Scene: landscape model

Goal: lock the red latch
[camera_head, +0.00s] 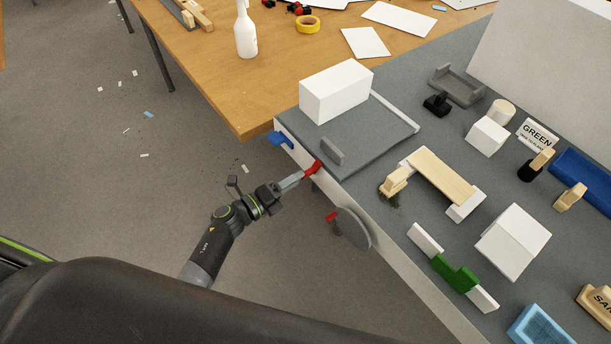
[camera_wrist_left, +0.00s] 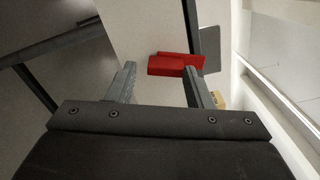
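The red latch (camera_head: 313,168) sits on the front edge of the grey-topped model table, below a grey plate corner. In the left wrist view the red latch (camera_wrist_left: 175,65) is a red block with a raised part at its right, just beyond the fingertips. My left gripper (camera_head: 298,178) is at the latch from the front left. In the left wrist view its two fingers (camera_wrist_left: 160,72) stand apart with nothing gripped between them. The right fingertip overlaps the latch's right part; I cannot tell whether they touch. My right gripper is not in view.
A blue latch (camera_head: 283,139) is on the same edge, farther left. A grey disc (camera_head: 354,228) with a red handle (camera_head: 332,217) projects from the front panel to the right. A white box (camera_head: 336,92) stands on the grey plate. Floor space lies in front.

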